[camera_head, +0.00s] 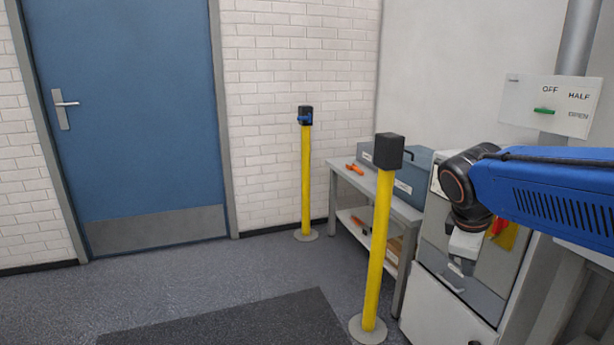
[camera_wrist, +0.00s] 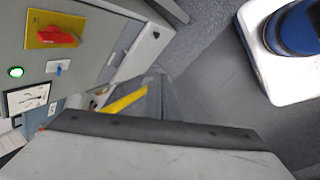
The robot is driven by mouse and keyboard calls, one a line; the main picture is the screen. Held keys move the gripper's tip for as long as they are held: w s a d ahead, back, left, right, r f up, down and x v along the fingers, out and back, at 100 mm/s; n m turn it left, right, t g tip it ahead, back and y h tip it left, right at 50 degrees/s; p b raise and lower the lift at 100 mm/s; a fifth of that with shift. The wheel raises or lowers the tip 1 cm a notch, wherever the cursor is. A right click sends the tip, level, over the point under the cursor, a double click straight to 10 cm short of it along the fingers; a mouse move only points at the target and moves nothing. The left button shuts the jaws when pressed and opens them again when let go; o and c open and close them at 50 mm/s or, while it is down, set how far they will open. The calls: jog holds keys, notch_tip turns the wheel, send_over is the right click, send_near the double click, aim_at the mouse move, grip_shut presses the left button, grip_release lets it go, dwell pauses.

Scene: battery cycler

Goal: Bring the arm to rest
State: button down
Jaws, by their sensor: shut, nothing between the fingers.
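My blue arm (camera_head: 550,190) reaches in from the right edge in the head view, and its dark wrist joint (camera_head: 465,185) bends downward. My gripper (camera_head: 460,265) hangs below it, small and partly unclear, in front of the grey cabinet (camera_head: 480,265). It is shut and holds nothing. In the wrist view a pale grey part of my gripper with a dark edge fills the bottom, and the fingertips cannot be made out. The cabinet front (camera_wrist: 95,50) is at the left there, with a red rotary switch (camera_wrist: 52,37) on a yellow plate and a lit green lamp (camera_wrist: 15,72).
Two yellow posts (camera_head: 376,250) (camera_head: 306,180) stand by a grey bench (camera_head: 400,205) holding a grey case (camera_head: 415,175) and an orange tool (camera_head: 355,168). An OFF/HALF/OPEN sign (camera_head: 550,105) is on the right wall. Floor before the blue door (camera_head: 130,120) is clear.

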jog(key=s+a+f+m+y, duration=0.2)
jog(key=s+f+m, duration=0.2)
jog(key=s, duration=0.3)
jog(key=s+a+f+m+t+y, duration=0.1)
jog(key=s+a+f+m, duration=0.2)
jog(key=s+m, duration=0.3)
jog(key=shift+s+a+f+t+y, duration=0.35)
jog(key=shift+s+f, duration=0.3)
jog(key=shift+s, duration=0.5)
jog(key=shift+d, duration=0.1)
